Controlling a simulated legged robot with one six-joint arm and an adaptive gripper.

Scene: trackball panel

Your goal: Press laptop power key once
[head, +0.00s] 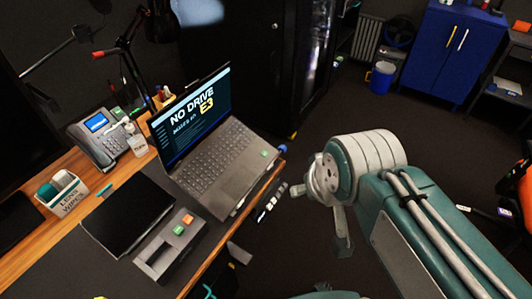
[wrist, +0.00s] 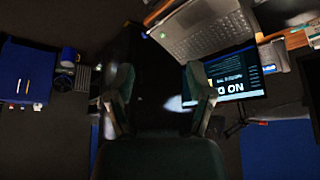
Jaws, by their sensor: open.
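The open laptop (head: 220,190) sits on the desk in the head view, its lit screen (head: 190,112) reading "NO DRIVE E3". Its dark keyboard (head: 218,155) faces up; I cannot pick out the power key among the small keys.
On the desk are a black tablet-like pad (head: 128,215), a panel with orange and green buttons (head: 172,245), a desk phone (head: 98,140), a bottle (head: 136,140) and a white bin (head: 62,195). A blue cabinet (head: 452,50) stands at the back right. The floor between is mostly clear.

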